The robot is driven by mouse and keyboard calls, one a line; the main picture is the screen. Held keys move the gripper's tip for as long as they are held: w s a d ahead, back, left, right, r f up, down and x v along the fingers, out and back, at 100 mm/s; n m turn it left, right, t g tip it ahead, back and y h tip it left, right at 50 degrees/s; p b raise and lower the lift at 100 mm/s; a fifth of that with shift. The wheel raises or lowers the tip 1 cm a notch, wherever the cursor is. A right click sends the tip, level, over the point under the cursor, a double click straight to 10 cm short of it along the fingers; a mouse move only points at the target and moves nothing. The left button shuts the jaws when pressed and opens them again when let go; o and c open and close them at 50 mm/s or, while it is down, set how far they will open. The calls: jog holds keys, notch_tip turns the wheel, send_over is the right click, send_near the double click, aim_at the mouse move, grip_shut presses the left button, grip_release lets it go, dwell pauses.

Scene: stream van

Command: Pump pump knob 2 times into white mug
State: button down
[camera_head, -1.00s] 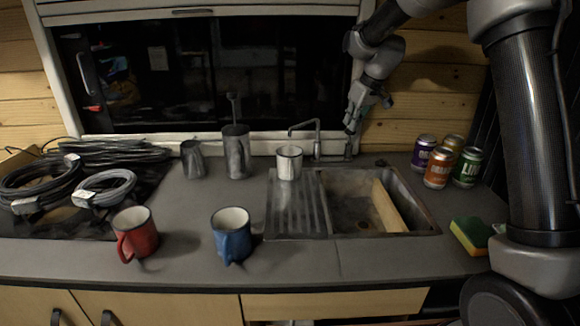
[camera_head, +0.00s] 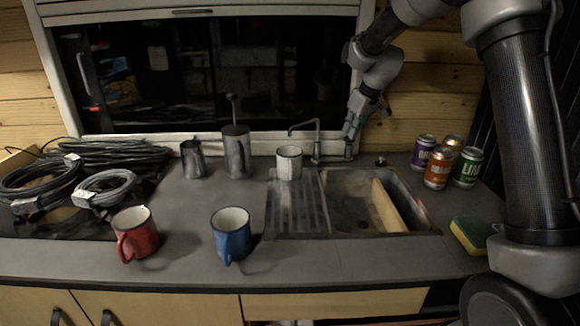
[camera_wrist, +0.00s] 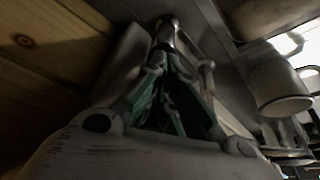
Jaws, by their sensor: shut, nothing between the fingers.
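The white mug (camera_head: 288,163) stands upright under the spout of the tap (camera_head: 316,140), beside the ribbed drainer. It also shows at the right of the wrist view (camera_wrist: 279,88). The pump knob (camera_head: 348,152) appears as a small metal post right of the tap, at the sink's back edge. My gripper (camera_head: 350,133) points down just over it, fingers shut and empty. In the wrist view the fingers converge towards a metal post. Whether they touch the knob I cannot tell, and its top is partly hidden by them.
The sink (camera_head: 375,200) holds a wooden board. Several cans (camera_head: 438,168) stand right of it, with a sponge (camera_head: 470,235) in front. A red mug (camera_head: 135,234), a blue mug (camera_head: 231,236) and two metal vessels (camera_head: 236,157) stand left. Coiled cables lie far left.

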jog(key=shift+r, duration=2.35)
notch_tip(320, 180, up, 6)
jog(key=s+d+r+m+h, duration=0.1)
jog(key=s+d, duration=0.3)
jog(key=s, duration=0.7)
jog(key=s+d+r+m, duration=0.15)
jog(key=s+d, duration=0.25)
jog(key=s, duration=0.6)
jog(key=s+d+r+m+h, duration=0.15)
jog(key=s+d, duration=0.25)
jog(key=s, duration=0.7)
jog(key=s+d+f+m, duration=0.2)
jog(key=s+f, duration=0.4)
jog(key=s, duration=0.5)
jog(key=shift+s+d+f, duration=0.15)
jog(key=shift+s+d, duration=0.2)
